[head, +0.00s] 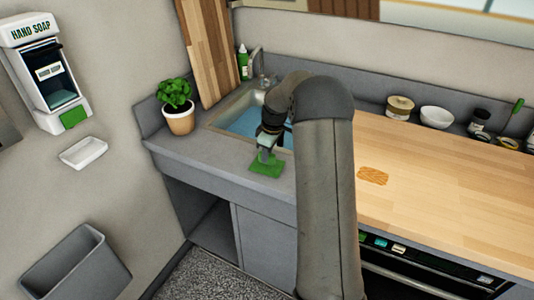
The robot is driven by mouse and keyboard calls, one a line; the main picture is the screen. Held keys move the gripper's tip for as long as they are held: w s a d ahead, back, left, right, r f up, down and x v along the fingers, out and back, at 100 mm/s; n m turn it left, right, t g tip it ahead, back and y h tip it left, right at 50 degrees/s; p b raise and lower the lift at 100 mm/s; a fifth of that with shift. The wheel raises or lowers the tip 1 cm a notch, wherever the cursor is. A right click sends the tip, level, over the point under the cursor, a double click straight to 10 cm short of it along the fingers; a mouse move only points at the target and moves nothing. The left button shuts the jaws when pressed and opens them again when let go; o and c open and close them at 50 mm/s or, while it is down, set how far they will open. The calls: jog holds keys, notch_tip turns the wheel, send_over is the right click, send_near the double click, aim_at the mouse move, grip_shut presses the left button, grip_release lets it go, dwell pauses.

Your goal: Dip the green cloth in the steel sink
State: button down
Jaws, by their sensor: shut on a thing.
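The green cloth (266,168) is a small flat piece at the front edge of the grey counter, in front of the sink. My gripper (265,152) is directly above it, pointing down, and is shut on the cloth. I cannot tell whether the cloth still touches the counter. The steel sink (217,123) holds blue water (245,122) and lies just behind my gripper. My arm hides the right part of the sink. A faucet (257,62) stands at its back.
A potted plant (178,118) stands left of the sink. A tall wooden board (208,50) and a green bottle (243,62) are behind it. A wooden worktop (440,190) with a brown patch (373,176) is to the right. A white bowl (436,117) and several jars line the back.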

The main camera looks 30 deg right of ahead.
jog(key=shift+r, duration=0.1)
notch_tip(320, 180, up, 10)
jog(key=p, duration=0.5)
jog(key=shift+p, duration=0.35)
dwell(0.4)
jog(key=s+a+f+m+p, duration=0.1)
jog(key=s+a+f+m, duration=0.3)
jog(key=s+a, duration=0.3)
jog(key=s+a+f+m+h+p, duration=0.1)
jog(key=s+a+f+m, duration=0.3)
jog(key=s+a+f, duration=0.3)
jog(key=a, duration=0.4)
jog(key=shift+s+f+p, duration=0.15)
jog(key=shift+s+p, duration=0.05)
jog(key=shift+p, duration=0.2)
